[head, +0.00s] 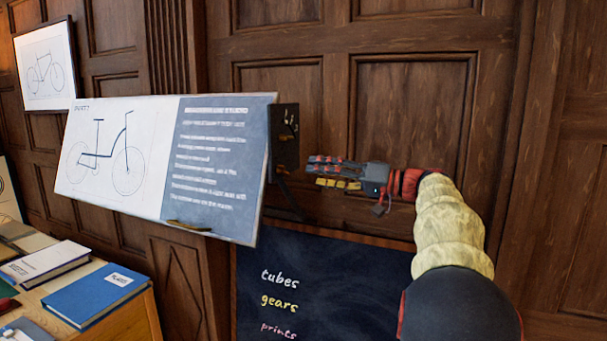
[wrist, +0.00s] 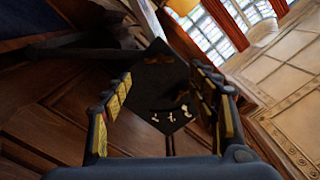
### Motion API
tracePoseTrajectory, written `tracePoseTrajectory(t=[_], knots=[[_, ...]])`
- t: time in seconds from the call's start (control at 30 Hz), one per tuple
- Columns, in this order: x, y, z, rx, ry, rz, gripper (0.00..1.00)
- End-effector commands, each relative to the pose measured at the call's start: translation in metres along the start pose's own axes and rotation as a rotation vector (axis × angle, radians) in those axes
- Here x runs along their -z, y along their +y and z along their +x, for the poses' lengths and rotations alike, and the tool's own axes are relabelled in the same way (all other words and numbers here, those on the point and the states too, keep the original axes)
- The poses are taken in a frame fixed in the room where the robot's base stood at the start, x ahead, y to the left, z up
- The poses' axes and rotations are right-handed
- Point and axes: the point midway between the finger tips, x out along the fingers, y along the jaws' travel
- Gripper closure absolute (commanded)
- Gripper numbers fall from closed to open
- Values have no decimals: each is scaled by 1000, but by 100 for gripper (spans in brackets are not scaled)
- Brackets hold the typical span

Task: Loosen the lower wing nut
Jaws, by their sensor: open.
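A dark bracket (head: 285,150) sits at the right edge of the tilted drafting board (head: 120,190), with small pale pieces on its face that look like wing nuts (head: 290,124). In the wrist view the dark bracket plate (wrist: 160,85) lies between and beyond my fingers, with small bright pieces (wrist: 172,117) in a row. I cannot tell which is the lower wing nut. My gripper (head: 313,170) is open and empty, just right of the bracket and level with its lower part. In the wrist view my gripper (wrist: 161,75) has its fingers wide apart, touching nothing visible.
A chalkboard (head: 320,285) with handwritten words is below my gripper. A wooden cabinet (head: 110,312) with books, including a blue one (head: 95,295), stands at the lower left. A framed bicycle picture (head: 45,68) hangs on the panelled wall behind.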

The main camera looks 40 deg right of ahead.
Motion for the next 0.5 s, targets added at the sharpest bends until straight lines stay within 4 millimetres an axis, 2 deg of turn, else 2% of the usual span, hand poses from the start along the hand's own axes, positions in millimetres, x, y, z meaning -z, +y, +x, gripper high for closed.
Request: tracePoseTrajectory(t=[0.03,0.2,0.5], knots=[[1,1,-8,-2,2,0,41],[0,0,-24,-1,1,-1,41],[0,0,-27,1,0,-1,41]])
